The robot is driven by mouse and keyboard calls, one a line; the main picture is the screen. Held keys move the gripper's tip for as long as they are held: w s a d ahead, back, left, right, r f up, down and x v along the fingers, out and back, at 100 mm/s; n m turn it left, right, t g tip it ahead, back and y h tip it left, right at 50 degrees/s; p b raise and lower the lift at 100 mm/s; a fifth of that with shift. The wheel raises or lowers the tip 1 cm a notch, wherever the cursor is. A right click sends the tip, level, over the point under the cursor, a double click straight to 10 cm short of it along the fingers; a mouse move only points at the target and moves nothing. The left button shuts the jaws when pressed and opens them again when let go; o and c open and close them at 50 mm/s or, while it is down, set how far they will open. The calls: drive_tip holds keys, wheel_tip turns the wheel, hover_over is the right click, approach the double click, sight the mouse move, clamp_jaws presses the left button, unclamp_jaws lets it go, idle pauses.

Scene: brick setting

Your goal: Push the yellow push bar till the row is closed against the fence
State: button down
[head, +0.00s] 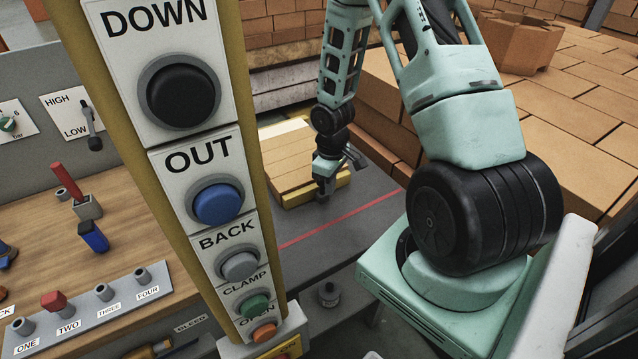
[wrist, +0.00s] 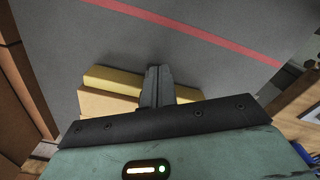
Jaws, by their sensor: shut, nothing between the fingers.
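The yellow push bar (head: 299,196) lies along the near side of a row of tan bricks (head: 285,163) on a dark grey table. It also shows in the wrist view (wrist: 112,79), with the bricks (wrist: 103,103) behind it. My gripper (head: 323,194) is shut and empty, fingers pointing down at the bar's near side, right of its middle. In the wrist view the fingers (wrist: 158,71) overlap the bar; I cannot tell whether they touch it. A pale strip (head: 284,127) lies at the row's far side; I cannot tell whether it is the fence, or whether gaps remain.
A red line (head: 340,218) crosses the bare table in front of the bar. A yellow post with push buttons (head: 216,203) stands close on the left and hides part of the table. Brick stacks (head: 575,100) rise at the right. A wooden bench with levers (head: 90,237) is at the left.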

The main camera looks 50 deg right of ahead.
drive_tip(key=shift+w+d+r, duration=0.1)
drive_tip(key=shift+w+d, duration=0.05)
drive_tip(key=shift+w, duration=0.7)
drive_tip(key=shift+p, duration=0.3)
drive_tip(key=shift+r, duration=0.1)
wheel_tip(320, 180, up, 8)
drive_tip(key=p, duration=0.7)
drive_tip(key=shift+s+f, duration=0.2)
drive_tip(key=shift+s, duration=0.1)
idle(0.5)
